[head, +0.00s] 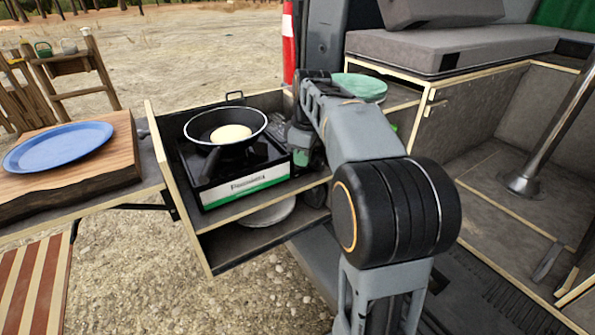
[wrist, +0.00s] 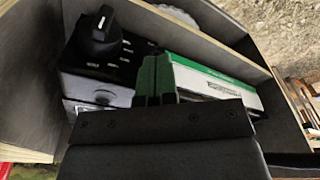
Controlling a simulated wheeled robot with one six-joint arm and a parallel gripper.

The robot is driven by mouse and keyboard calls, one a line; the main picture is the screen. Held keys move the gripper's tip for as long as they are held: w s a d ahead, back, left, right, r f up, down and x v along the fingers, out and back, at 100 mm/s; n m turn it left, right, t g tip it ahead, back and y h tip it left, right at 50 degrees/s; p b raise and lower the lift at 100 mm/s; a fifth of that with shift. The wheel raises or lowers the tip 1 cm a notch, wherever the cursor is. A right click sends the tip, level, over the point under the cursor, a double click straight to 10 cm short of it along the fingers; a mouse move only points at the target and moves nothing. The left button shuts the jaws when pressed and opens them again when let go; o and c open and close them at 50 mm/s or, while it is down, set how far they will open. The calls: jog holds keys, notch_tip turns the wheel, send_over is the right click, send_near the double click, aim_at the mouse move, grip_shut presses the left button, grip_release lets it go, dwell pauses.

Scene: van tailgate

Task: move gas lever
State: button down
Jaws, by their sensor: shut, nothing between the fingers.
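The portable gas stove (head: 243,187) sits in the pull-out drawer, its green and white front label facing out. A black pan (head: 225,127) with a pale round food in it is on top. In the wrist view, a black round knob (wrist: 101,32) stands on the stove's dark control panel, which has small white markings. I cannot make out a separate gas lever. My gripper (wrist: 156,75) has green-padded fingers, shut and empty, just right of the knob and apart from it. In the head view my gripper (head: 303,157) is at the stove's right end, partly hidden by my arm.
The wooden drawer (head: 208,240) walls enclose the stove closely. A pale plate (head: 266,214) lies on the shelf below. A blue plate (head: 60,146) lies on a wooden board at left. A round green item (head: 358,87) is behind my arm, by the grey-cushioned bench (head: 440,50).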

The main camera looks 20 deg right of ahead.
jog(key=shift+f+b, duration=0.6)
jog(key=shift+f, duration=0.45)
jog(key=shift+s+d+r, duration=0.1)
jog(key=shift+r, duration=0.1)
jog(key=shift+s+d+r+p, duration=0.2)
jog(key=shift+s+d+p, duration=0.05)
jog(key=shift+s+d, duration=0.25)
jog(key=shift+s+d+r+p, duration=0.2)
jog(key=shift+s+d+p, duration=0.05)
jog(key=shift+s+d, duration=0.2)
notch_tip(320, 180, up, 14)
jog(key=s+d+p, duration=0.1)
jog(key=p, duration=0.4)
jog(key=shift+f, duration=0.15)
